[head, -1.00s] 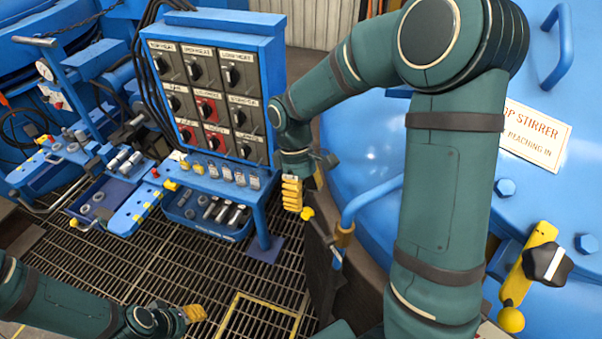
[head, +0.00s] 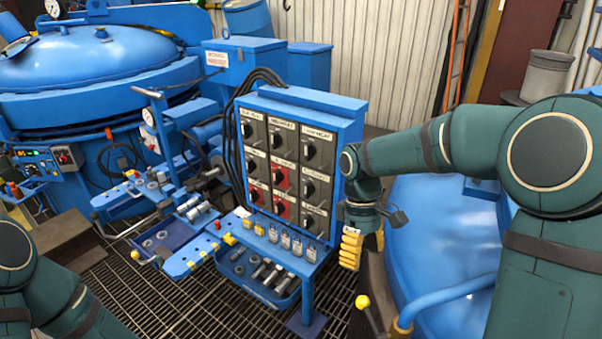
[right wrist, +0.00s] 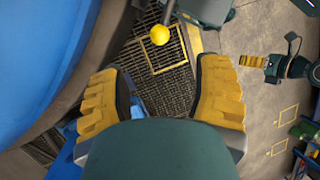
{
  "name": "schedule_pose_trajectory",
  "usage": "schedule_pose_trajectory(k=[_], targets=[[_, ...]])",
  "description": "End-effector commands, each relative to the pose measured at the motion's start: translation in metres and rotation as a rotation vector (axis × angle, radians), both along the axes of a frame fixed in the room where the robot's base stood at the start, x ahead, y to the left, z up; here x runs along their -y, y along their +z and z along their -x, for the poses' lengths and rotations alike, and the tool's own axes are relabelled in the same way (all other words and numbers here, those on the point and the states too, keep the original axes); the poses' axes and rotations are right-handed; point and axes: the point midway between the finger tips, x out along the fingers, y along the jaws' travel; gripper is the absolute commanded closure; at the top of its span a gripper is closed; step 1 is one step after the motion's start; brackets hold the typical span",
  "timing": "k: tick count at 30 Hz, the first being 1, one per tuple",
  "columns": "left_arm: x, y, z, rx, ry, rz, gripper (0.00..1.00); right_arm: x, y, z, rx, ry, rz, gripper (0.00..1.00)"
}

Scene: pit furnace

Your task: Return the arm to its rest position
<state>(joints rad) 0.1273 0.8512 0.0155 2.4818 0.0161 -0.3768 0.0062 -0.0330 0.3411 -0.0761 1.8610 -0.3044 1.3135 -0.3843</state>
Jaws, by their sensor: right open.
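My right arm reaches in from the right in the head view. Its gripper (head: 351,249), with yellow ribbed fingers pointing down, hangs just right of the control panel (head: 287,160). It is above a yellow ball-tipped lever (head: 362,301) and seems clear of it. In the right wrist view my right gripper (right wrist: 163,92) has its two fingers wide apart with nothing between them. My left arm (head: 60,295) shows at the lower left of the head view, its gripper out of that frame. The left gripper (right wrist: 252,61) shows edge-on in the right wrist view, so its opening is unclear.
The panel stands over a blue bench (head: 270,250) with padlocks and a bolt tray. A blue rounded vessel (head: 445,235) lies below my right arm. A larger lidded furnace (head: 90,55) stands back left. Grating floor (head: 130,290) is open in front of the bench.

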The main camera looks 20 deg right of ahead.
Motion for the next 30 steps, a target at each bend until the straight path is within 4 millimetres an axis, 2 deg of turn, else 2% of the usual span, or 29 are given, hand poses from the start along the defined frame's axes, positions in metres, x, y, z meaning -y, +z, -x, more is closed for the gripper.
schedule_pose_trajectory(k=[2,5,8,10,15,21,25,30], targets=[[0.000,0.000,0.000,0.000,0.000,0.000,0.53,-0.002,-0.005,0.000,0.001,-0.003,-0.003,0.36],[0.000,-0.001,0.000,-0.001,0.000,0.000,0.53,-0.011,-0.026,-0.002,0.019,-0.020,-0.021,0.36],[0.000,-0.003,0.001,-0.002,-0.002,0.000,0.53,-0.030,-0.066,-0.002,0.055,-0.060,-0.057,0.36],[0.000,-0.005,0.001,-0.003,-0.002,0.000,0.53,-0.046,-0.100,-0.001,0.088,-0.107,-0.089,0.36],[0.001,-0.009,0.003,-0.006,-0.004,0.002,0.53,-0.085,-0.173,0.011,0.167,-0.250,-0.161,0.36],[0.001,-0.013,0.004,-0.009,-0.007,0.002,0.53,-0.119,-0.238,0.037,0.248,-0.451,-0.215,0.36],[0.001,-0.015,0.005,-0.011,-0.008,0.002,0.53,-0.133,-0.267,0.057,0.297,-0.578,-0.230,0.36],[0.001,-0.017,0.005,-0.013,-0.010,0.003,0.53,-0.140,-0.287,0.077,0.347,-0.703,-0.231,0.36]])
